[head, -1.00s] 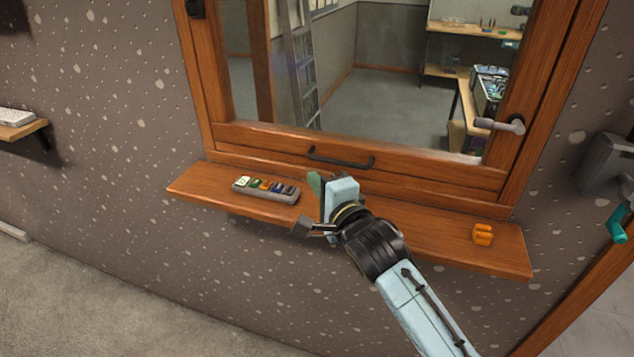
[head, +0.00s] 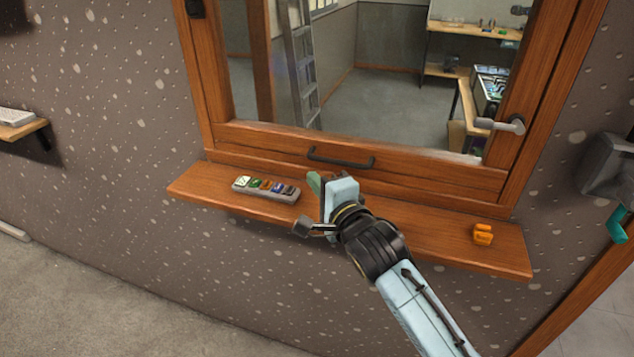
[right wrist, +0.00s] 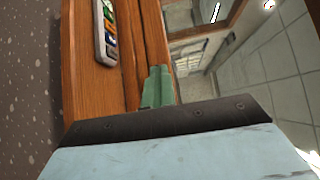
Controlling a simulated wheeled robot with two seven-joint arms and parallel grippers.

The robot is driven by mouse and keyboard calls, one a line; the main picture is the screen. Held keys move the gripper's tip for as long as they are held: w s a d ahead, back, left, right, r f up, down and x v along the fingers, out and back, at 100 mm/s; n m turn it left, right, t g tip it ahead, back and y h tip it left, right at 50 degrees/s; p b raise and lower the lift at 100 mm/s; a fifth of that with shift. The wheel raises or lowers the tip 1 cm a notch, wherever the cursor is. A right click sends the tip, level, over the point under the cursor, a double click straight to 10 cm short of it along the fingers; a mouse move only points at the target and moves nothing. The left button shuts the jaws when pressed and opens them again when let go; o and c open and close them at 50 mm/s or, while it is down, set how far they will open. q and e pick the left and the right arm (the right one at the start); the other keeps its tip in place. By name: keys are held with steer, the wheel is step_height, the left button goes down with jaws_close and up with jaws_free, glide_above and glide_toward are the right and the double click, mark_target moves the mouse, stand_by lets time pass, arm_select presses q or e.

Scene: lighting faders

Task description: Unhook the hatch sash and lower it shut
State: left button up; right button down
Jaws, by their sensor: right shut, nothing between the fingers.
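The hatch sash is a wood-framed pane whose bottom rail (head: 400,170) sits low, just above the sill shelf (head: 420,222). A black bar handle (head: 341,160) is fixed on that rail. A grey lever (head: 500,125) is on the right side of the frame. My right gripper (head: 314,183) is over the shelf, below and slightly left of the handle's middle, apart from it. Its green fingertip (right wrist: 158,87) shows in the right wrist view, shut and empty, beside the wooden edge. The top of the sash is out of view. My left gripper is not in view.
A grey box with coloured faders (head: 266,188) lies on the shelf left of my gripper. Orange blocks (head: 482,234) sit at the shelf's right end. A grey wall unit with a teal handle (head: 618,222) is at far right. A room with a ladder (head: 301,65) shows through the hatch.

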steer(key=c, duration=1.5)
jaws_free()
steer(key=shift+o, duration=0.2)
steer(key=b+v, duration=0.1)
steer(key=v, duration=1.2)
steer(key=shift+s, duration=0.15)
steer(key=shift+d, duration=0.1)
